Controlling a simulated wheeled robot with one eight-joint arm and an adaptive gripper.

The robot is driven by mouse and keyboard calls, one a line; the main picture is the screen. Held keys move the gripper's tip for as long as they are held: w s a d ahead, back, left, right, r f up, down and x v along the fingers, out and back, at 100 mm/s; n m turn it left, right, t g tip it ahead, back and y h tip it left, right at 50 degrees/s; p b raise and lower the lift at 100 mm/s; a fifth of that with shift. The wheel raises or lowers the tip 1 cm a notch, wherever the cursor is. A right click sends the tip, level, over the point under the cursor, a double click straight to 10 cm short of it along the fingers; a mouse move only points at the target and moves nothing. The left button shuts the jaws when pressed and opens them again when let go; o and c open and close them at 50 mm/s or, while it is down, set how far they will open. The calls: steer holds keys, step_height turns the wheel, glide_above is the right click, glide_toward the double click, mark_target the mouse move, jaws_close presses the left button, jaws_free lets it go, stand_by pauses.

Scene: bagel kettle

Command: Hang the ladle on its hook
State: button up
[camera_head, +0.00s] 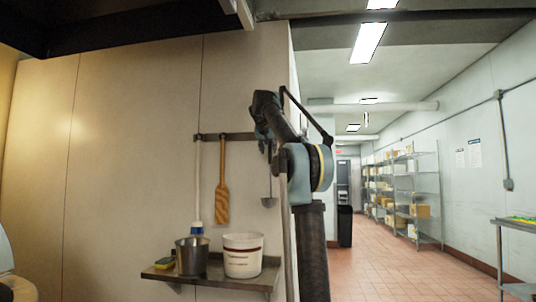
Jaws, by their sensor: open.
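A thin grey tool that looks like the ladle (268,201) hangs upright against the wall panel, bowl down, below the right part of the hook rail (240,136). The top of its handle is hidden behind my gripper, so I cannot tell if it sits on a hook. My gripper (264,143) is open, in front of the rail's right end, just above the visible handle. I cannot tell if its fingers touch the handle.
A wooden paddle (222,190) and a white-handled brush (197,190) hang left of the ladle. An aisle opens at right.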

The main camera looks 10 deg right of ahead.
steer(key=v, duration=1)
steer(key=shift+s+a, duration=0.1)
steer(key=shift+s, duration=0.05)
steer(key=s+d+f+g, duration=0.2)
steer(key=s+f, duration=0.5)
steer(key=f, duration=0.4)
steer(key=s+d+f+n+g, duration=0.1)
steer(key=s+f, duration=0.5)
steer(key=f, duration=0.4)
steer(key=s+d+f+g, duration=0.2)
steer(key=s+f, duration=0.5)
steer(key=f, duration=0.4)
steer(key=s+f+n+g+y, duration=0.1)
steer(key=s+f, duration=0.8)
steer(key=f, duration=0.4)
steer(key=s+a+f+n+g+y, duration=0.1)
steer(key=s+f, duration=0.8)
steer(key=f, duration=0.5)
steer(key=s+a+f+g+y, duration=0.1)
steer(key=s+f, duration=0.9)
steer(key=f, duration=0.4)
steer(key=shift+n+g+y, duration=0.3)
steer(key=shift+n+g, duration=0.1)
steer(key=shift+w+f, duration=0.2)
steer(key=shift+w, duration=0.3)
